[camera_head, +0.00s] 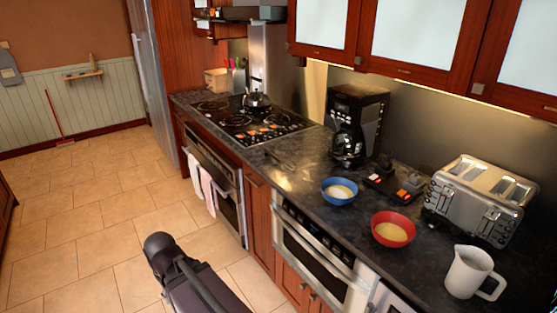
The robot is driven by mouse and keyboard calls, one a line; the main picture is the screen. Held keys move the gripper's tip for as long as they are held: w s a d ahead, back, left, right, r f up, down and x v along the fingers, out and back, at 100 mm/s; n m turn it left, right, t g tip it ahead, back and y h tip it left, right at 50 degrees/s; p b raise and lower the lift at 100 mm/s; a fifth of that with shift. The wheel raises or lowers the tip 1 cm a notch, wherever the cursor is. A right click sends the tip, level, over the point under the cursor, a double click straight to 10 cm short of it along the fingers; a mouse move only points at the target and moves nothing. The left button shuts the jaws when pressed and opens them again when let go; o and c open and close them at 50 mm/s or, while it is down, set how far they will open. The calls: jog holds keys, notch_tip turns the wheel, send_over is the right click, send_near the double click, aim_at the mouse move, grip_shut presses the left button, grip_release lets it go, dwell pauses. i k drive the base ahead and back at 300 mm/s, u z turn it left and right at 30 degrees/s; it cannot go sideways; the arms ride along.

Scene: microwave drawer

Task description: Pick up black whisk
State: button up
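A thin dark utensil (280,159) lies flat on the dark countertop, between the stove and the coffee maker. It looks like the black whisk, but it is small and blends into the counter, so its exact shape is hard to tell. Nothing touches it from above. Part of my dark arm shows at the bottom, left of the counter and over the tiled floor. My gripper is not in view.
The counter (330,222) also holds a coffee maker (353,125), a blue bowl (339,191), a red bowl (393,230), a toaster (482,200) and a white pitcher (470,272). A kettle (257,105) stands on the stove. Cabinets (420,35) hang above. The floor at left is clear.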

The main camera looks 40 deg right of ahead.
aim_at(266, 153)
jog(key=z, duration=0.4)
jog(key=i, duration=0.65)
jog(key=z, duration=0.8)
jog(key=i, duration=0.5)
jog(key=z, duration=0.3)
